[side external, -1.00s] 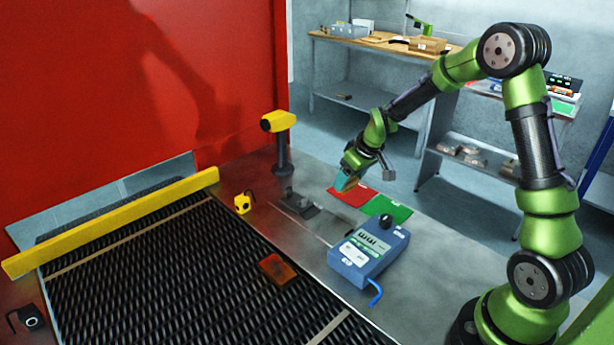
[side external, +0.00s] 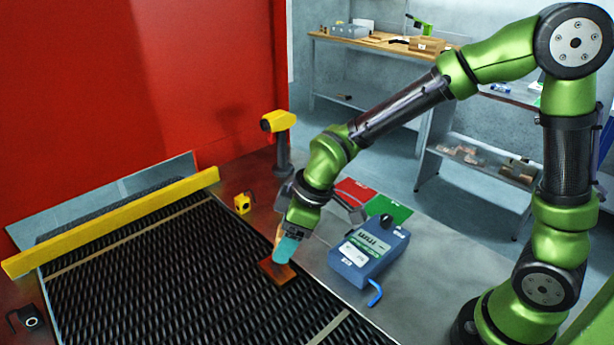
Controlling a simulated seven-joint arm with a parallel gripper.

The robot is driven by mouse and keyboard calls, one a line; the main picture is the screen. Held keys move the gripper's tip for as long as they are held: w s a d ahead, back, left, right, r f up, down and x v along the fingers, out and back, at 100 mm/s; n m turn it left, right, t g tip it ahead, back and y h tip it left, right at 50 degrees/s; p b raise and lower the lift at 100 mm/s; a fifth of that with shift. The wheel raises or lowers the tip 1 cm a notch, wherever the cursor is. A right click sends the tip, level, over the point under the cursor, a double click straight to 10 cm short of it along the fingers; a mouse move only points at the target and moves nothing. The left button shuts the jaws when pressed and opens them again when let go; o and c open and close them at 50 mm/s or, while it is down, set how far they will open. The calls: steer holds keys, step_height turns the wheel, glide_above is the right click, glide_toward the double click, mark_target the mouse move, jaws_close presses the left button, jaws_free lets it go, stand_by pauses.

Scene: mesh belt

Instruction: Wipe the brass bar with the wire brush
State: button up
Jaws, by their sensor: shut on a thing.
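My gripper (side external: 291,234) is shut on a small teal object (side external: 288,250) with a tan side. It is in the place of the wire brush, but I cannot make out bristles or a handle. A flat orange-brown block (side external: 270,269) lies on the dark mesh belt (side external: 190,280) near its right edge. It may be the brass bar; no other metal bar shows clearly. The held object's lower end is right at the block's top. I cannot tell whether they touch. The gripper and held object hide part of the block's back.
A blue meter box (side external: 368,250) stands right of the belt. Red (side external: 354,190) and green (side external: 388,208) sheets lie behind it. A yellow scanner-like device (side external: 278,123) stands at the back. A yellow beam (side external: 115,220) crosses the belt's far end.

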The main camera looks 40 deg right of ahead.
mark_target(270, 261)
steer(key=shift+s+a+f, duration=0.15)
steer(key=shift+s+f, duration=0.15)
steer(key=shift+s, duration=0.3)
steer(key=shift+f, duration=3.05)
steer(key=shift+w+f, duration=0.15)
steer(key=shift+f, duration=0.8)
steer(key=shift+w+r, duration=0.1)
steer(key=shift+w, duration=0.75)
steer(key=shift+c, duration=0.3)
steer(key=shift+w+d, duration=0.15)
steer(key=shift+w, duration=1.35)
steer(key=shift+w+d, duration=0.15)
steer(key=shift+w, duration=1.3)
steer(key=shift+s+a, duration=0.15)
steer(key=shift+s, duration=1.8)
steer(key=shift+s+a, duration=0.15)
steer(key=shift+s, duration=1.8)
steer(key=shift+r, duration=4)
